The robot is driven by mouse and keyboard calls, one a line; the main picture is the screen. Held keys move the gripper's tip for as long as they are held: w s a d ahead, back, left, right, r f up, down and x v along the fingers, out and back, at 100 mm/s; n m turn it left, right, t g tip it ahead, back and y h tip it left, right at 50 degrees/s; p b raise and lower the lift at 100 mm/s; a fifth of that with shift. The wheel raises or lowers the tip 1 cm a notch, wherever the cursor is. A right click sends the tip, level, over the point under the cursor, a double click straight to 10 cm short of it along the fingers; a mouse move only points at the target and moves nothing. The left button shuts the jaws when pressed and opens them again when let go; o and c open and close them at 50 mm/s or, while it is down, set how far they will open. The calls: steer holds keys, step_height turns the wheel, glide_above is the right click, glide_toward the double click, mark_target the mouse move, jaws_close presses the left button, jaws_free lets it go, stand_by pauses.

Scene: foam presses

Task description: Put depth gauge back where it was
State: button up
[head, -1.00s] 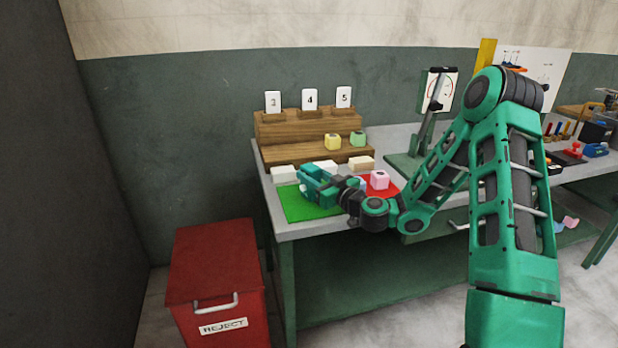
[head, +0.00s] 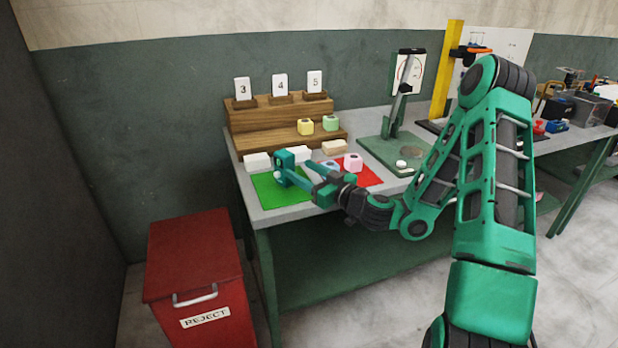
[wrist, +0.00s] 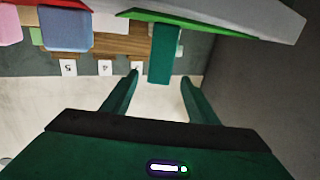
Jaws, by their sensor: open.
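A teal upright piece (head: 284,157) with a pale round spot stands on the green mat (head: 268,190); it looks like the depth gauge, but I cannot be sure. It also shows in the wrist view (wrist: 164,52), reaching from the mat's edge between the lines of my two fingers. My gripper (head: 296,170) is open, with its fingers pointing at the piece from the right and front. In the wrist view my gripper (wrist: 160,80) has nothing clamped in it. I cannot tell whether the fingertips reach past the piece.
A red mat (head: 369,178) with a pink block (head: 353,162) and a bluish block lies right of the green mat. Behind are pale blocks and a wooden stepped rack (head: 262,117) with numbered cards. A press (head: 397,100) stands to the right. A red reject bin (head: 195,255) is on the floor.

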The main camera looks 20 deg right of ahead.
steer(key=shift+v, duration=1.75)
steer(key=shift+s+a, duration=0.15)
steer(key=shift+a, duration=0.25)
steer(key=a+n, duration=0.1)
steer(key=s+a+n+g+y, duration=0.1)
steer(key=s+a+g+y, duration=0.1)
steer(key=a, duration=0.1)
steer(key=shift+f+n, duration=0.3)
steer(key=shift+n, duration=0.1)
steer(key=s+a+f+n+g, duration=0.2)
steer(key=s+f+g, duration=0.4)
steer(key=s+g, duration=0.3)
steer(key=s+d+r+m+g+h, duration=0.1)
steer(key=s+d+m+g+h, duration=0.35)
steer(key=s+d, duration=0.75)
steer(key=s+d+r+m+h, duration=0.1)
steer(key=s+d+r+m, duration=0.1)
steer(key=s, duration=0.3)
steer(key=s+d+r+m+g+h, duration=0.1)
steer(key=s+d+r+m, duration=0.1)
steer(key=s+m, duration=0.3)
steer(key=s+d+r+m+h, duration=0.2)
steer(key=s+d+r+m, duration=0.1)
steer(key=s, duration=0.3)
steer(key=shift+r+m, duration=0.6)
steer(key=shift+m, duration=0.05)
